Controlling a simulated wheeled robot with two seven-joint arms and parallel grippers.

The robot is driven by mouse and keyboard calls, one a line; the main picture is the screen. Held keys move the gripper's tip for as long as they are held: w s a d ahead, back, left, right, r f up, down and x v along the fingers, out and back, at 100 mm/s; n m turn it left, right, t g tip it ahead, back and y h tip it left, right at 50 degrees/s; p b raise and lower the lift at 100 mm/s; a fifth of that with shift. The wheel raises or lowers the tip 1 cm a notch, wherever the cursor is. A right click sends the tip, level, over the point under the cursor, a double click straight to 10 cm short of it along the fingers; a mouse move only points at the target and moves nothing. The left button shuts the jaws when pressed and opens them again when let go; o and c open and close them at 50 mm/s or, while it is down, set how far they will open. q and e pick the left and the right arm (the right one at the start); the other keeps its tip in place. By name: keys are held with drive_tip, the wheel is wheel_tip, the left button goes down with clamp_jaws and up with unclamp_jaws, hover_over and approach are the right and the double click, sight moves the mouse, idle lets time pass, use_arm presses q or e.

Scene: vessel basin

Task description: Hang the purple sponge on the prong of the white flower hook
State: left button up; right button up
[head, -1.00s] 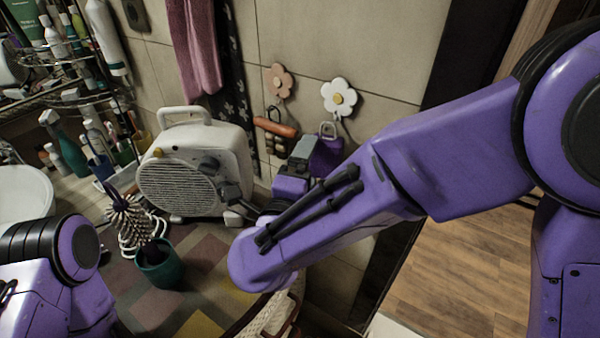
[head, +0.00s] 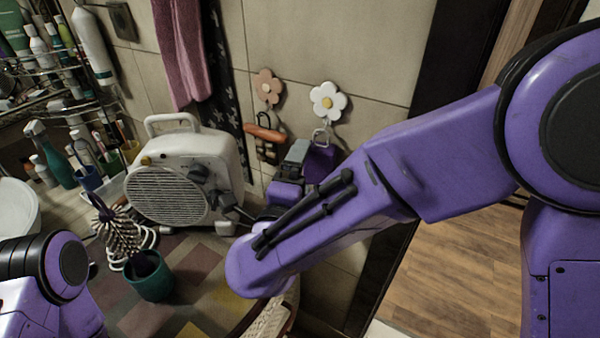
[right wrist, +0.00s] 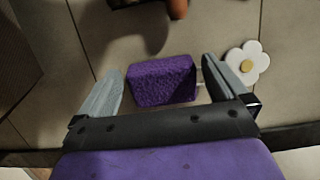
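The white flower hook (head: 327,102) is on the tiled wall, right of a pink flower hook. The purple sponge (head: 320,163) is just below it, with a pale loop (head: 321,136) at its top close under the flower. I cannot tell whether the loop is around the prong, which is too small to see. My right gripper (head: 298,158) is at the sponge's left in the head view. In the right wrist view it is open (right wrist: 163,88), with the sponge (right wrist: 163,80) between its fingers and gaps on both sides. The white flower (right wrist: 247,63) lies beyond the right finger. My left gripper is out of view.
An orange-handled item (head: 265,133) hangs under the pink flower hook (head: 267,87), close to my right gripper. A pink towel (head: 184,50) hangs above.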

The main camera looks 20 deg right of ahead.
drive_tip(key=b+v, duration=0.2)
drive_tip(key=v, duration=0.8)
drive_tip(key=shift+s+a+b, duration=0.15)
drive_tip(key=shift+s+b, duration=0.1)
drive_tip(key=shift+b, duration=0.15)
